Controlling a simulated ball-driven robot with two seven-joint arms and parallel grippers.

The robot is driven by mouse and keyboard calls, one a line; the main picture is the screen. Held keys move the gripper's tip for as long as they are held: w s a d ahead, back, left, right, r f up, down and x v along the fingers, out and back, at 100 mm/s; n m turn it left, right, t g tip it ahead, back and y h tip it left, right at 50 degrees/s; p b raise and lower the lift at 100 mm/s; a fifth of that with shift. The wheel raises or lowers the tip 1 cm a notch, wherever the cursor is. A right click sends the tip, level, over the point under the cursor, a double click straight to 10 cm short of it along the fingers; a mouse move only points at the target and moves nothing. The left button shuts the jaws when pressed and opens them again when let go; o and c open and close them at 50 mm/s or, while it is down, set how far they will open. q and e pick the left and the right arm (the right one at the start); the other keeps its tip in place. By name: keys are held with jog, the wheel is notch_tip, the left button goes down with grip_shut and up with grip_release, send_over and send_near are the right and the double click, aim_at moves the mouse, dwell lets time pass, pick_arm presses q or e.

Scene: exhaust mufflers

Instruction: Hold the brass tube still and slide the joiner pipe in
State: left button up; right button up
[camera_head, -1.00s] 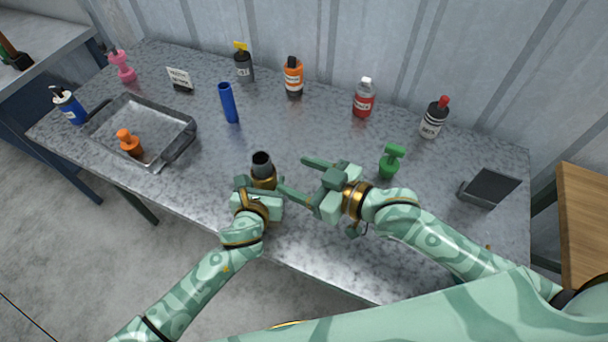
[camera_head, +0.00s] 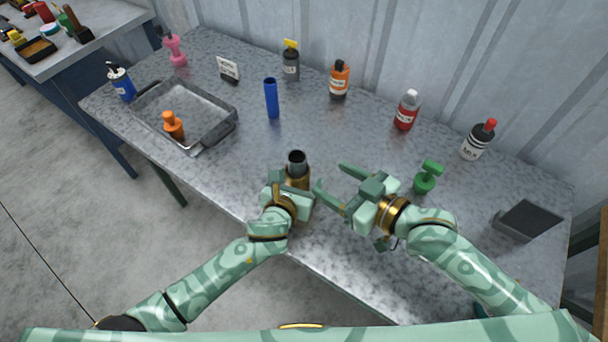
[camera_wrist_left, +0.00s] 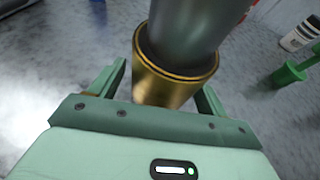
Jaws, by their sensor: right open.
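The brass tube (camera_head: 298,178) stands upright near the table's front edge; it shows large in the left wrist view (camera_wrist_left: 160,84). A dark grey pipe, apparently the joiner pipe (camera_head: 297,159), stands in its top; it also shows in the left wrist view (camera_wrist_left: 186,30), inside the brass rim. How deep it sits is hidden. My left gripper (camera_wrist_left: 166,92) has its fingers on both sides of the brass tube and appears shut on it; the contact itself is hidden. My right gripper (camera_head: 329,176) is open and empty, just right of the tube and apart from the pipe.
A blue tube (camera_head: 271,98) stands behind the brass tube. Several bottles line the back.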

pick_arm(q)
jog(key=v, duration=1.2)
